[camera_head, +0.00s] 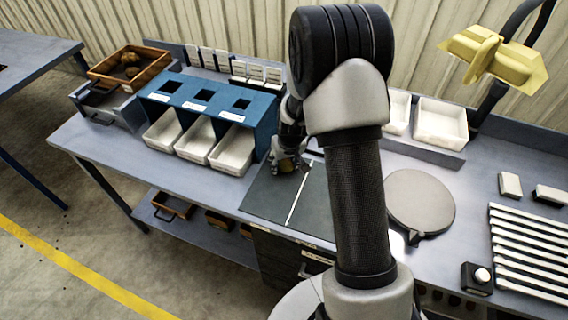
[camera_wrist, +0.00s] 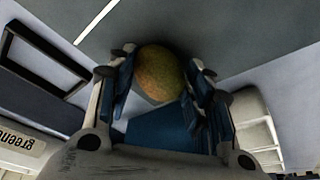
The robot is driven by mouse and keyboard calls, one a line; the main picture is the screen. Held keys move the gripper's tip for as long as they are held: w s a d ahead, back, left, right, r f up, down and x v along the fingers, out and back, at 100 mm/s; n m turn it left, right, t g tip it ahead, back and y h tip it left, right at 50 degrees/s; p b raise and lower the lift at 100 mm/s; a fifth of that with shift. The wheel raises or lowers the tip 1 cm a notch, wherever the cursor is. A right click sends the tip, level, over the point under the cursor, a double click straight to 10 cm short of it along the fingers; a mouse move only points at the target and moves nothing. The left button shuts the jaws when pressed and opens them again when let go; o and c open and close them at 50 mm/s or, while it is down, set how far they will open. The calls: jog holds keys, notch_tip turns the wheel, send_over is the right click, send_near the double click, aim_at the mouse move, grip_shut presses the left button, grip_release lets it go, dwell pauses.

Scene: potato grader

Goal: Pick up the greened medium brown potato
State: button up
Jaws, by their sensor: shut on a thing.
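The brown potato (camera_wrist: 160,74) has a yellow-green tinge and sits between the finger pads in the wrist view. My gripper (camera_wrist: 162,82) is shut on it, with one finger at each side. In the head view my gripper (camera_head: 290,166) is low over the dark mat (camera_head: 268,194), at the left of its white line. The potato is mostly hidden by the fingers there, and I cannot tell whether it touches the mat.
A blue sorting stand (camera_head: 262,128) with white bins (camera_head: 232,152) is just left of my gripper. A wooden crate (camera_head: 103,72) holding potatoes is at the far left. A round grey plate (camera_head: 420,200) and a slatted rack (camera_head: 530,245) lie to the right.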

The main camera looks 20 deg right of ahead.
aim_at(285, 161)
jog(key=shift+r, duration=0.1)
notch_tip(285, 161, up, 20)
jog(key=p, duration=0.4)
jog(key=shift+p, duration=0.3)
jog(key=shift+d, duration=0.1)
